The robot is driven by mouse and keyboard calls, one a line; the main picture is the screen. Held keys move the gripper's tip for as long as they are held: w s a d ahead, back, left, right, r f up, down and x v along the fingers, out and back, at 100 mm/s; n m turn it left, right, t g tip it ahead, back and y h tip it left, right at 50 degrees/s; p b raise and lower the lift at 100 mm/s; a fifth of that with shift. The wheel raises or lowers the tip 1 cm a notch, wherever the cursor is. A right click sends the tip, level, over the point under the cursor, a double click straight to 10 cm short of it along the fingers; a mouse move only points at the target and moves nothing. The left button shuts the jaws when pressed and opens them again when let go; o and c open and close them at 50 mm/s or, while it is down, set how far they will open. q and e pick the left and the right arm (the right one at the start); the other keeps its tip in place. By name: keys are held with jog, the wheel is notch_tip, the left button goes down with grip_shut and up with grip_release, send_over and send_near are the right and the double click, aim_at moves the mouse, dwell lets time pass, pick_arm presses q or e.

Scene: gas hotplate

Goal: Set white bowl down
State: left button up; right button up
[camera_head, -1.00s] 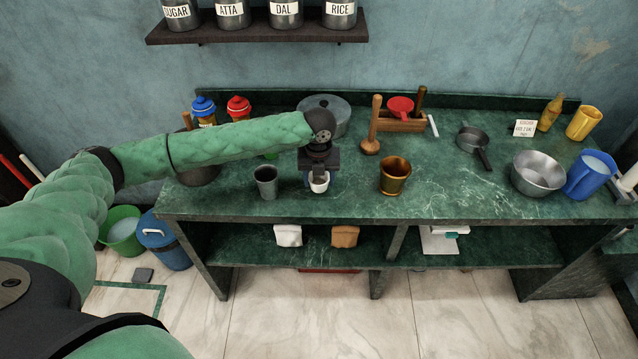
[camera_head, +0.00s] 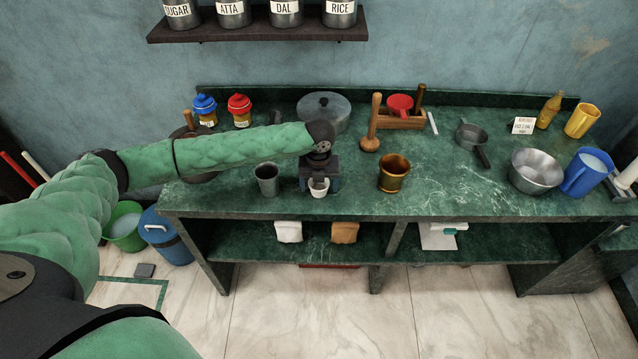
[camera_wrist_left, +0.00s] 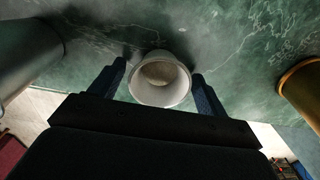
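The small white bowl (camera_head: 318,188) stands upright on the green marble counter (camera_head: 450,190), near its front edge. It also shows in the left wrist view (camera_wrist_left: 160,80), with its inside facing the camera. My left gripper (camera_head: 320,184) is over the bowl, with one dark blue finger on each side. In the left wrist view the left gripper (camera_wrist_left: 158,88) is open, with a narrow gap between each finger and the bowl's wall. The bowl's underside is hidden. My right gripper is in no view.
A grey metal cup (camera_head: 267,180) stands close on the left, and a brass cup (camera_head: 393,174) on the right. A lidded pot (camera_head: 324,110) is behind my arm. A steel bowl (camera_head: 536,171) and blue jug (camera_head: 587,172) stand far right. The counter between brass cup and steel bowl is mostly clear.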

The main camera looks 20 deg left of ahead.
pick_arm(q)
jog(key=shift+r, duration=0.15)
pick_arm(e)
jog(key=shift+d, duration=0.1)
pick_arm(q)
jog(key=shift+r, duration=0.15)
notch_tip(320, 180, up, 12)
jog(key=b, duration=0.4)
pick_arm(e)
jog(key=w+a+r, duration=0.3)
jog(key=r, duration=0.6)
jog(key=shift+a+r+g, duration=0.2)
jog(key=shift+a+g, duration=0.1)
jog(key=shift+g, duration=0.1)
